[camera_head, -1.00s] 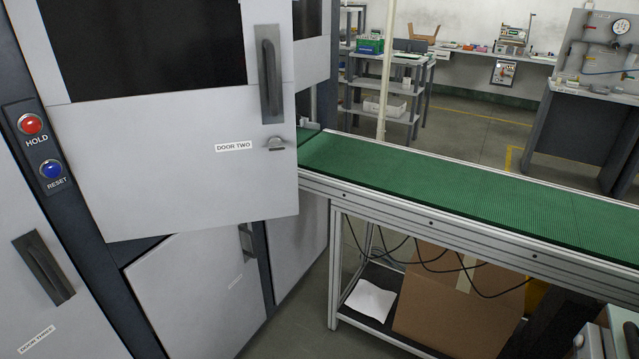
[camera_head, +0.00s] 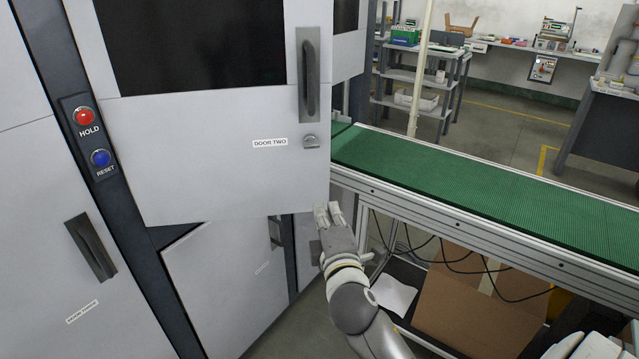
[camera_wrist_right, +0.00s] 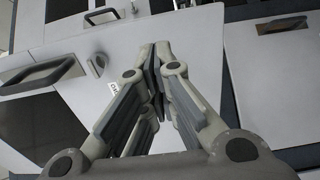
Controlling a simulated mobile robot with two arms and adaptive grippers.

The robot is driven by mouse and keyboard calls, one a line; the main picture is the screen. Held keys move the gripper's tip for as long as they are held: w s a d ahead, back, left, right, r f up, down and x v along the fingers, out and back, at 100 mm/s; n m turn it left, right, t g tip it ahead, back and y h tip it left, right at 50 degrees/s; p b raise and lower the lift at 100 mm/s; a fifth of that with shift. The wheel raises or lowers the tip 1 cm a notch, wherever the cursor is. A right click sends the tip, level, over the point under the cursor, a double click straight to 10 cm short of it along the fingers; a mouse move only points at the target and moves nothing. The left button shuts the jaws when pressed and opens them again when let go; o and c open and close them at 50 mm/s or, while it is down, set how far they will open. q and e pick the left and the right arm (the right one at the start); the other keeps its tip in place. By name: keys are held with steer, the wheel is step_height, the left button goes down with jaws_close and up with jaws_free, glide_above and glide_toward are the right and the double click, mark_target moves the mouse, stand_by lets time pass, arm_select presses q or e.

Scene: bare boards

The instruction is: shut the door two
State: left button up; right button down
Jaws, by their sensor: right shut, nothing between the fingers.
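Door two (camera_head: 200,165) is a light grey panel with a dark window, a "DOOR TWO" label (camera_head: 270,142), a dark vertical handle (camera_head: 309,76) and a small latch (camera_head: 311,142). It stands ajar, its lower edge out from the cabinet. My right gripper (camera_head: 328,210) is at the door's lower right corner, below the handle and latch; I cannot tell whether it touches. In the right wrist view the gripper (camera_wrist_right: 161,50) is shut and empty in front of the door (camera_wrist_right: 190,40), with the handle (camera_wrist_right: 42,72) at the left.
A green conveyor (camera_head: 480,185) runs right from beside the door. Under it are a cardboard box (camera_head: 470,295) and cables. A red HOLD button (camera_head: 84,116) and a blue RESET button (camera_head: 101,157) are left of the door. Lower doors (camera_head: 225,265) are below.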

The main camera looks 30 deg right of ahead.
mark_target(318, 180)
steer(key=p+x, duration=0.2)
steer(key=x, duration=0.8)
